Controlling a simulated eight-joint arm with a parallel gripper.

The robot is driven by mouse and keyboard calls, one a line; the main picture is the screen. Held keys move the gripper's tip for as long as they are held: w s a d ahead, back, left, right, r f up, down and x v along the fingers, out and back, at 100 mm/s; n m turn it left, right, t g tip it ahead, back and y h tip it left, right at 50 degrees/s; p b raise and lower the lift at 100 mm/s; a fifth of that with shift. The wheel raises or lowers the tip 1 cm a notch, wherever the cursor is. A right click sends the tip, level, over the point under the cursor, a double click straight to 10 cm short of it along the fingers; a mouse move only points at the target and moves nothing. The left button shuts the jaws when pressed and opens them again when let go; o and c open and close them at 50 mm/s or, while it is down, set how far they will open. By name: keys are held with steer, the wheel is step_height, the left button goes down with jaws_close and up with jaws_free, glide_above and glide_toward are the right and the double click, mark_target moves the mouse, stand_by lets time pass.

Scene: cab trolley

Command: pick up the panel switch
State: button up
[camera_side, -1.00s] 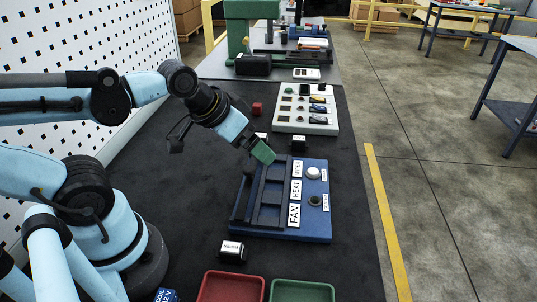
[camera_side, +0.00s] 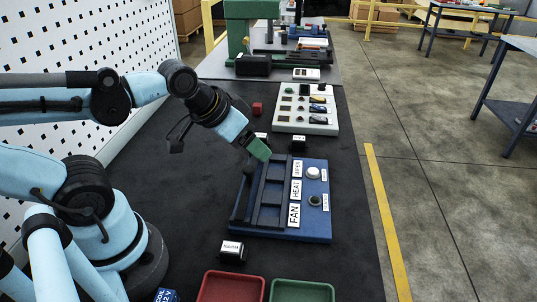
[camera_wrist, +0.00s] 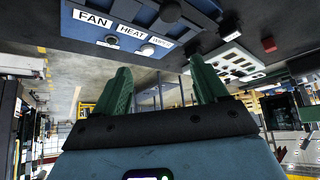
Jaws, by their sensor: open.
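My gripper (camera_side: 259,149), with green fingers, hangs above the far left corner of the blue panel (camera_side: 322,222). In the wrist view its two fingers (camera_wrist: 163,88) stand apart with nothing between them. Small black switch blocks with white labels lie loose on the dark bench: one (camera_side: 232,252) in front of the blue panel, one (camera_side: 298,145) behind it. A third pale-topped block (camera_side: 261,136) is partly hidden behind my gripper. I cannot tell which is the panel switch. The blue panel has slots labelled FAN, HEAT and WIPER, and also shows in the wrist view (camera_wrist: 110,50).
A white panel (camera_side: 328,128) with several switches lies behind the blue one, and a small red block (camera_side: 257,109) to its left. A red tray (camera_side: 204,286) and a green tray (camera_side: 330,287) sit at the near edge. Bare bench lies left of the blue panel.

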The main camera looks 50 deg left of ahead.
steer(key=n+g, duration=0.7)
steer(key=n, duration=0.2)
glide_above(230, 250)
steer(key=shift+d+f, duration=0.15)
steer(key=shift+f, duration=1.5)
steer(key=shift+d+f, duration=0.1)
steer(key=shift+f, duration=1.55)
steer(key=shift+a+f, duration=0.2)
steer(key=shift+f, duration=2.65)
steer(key=shift+c, duration=0.3)
steer(key=c, duration=1.1)
steer(key=shift+r, duration=0.2)
steer(key=shift+r, duration=6.25)
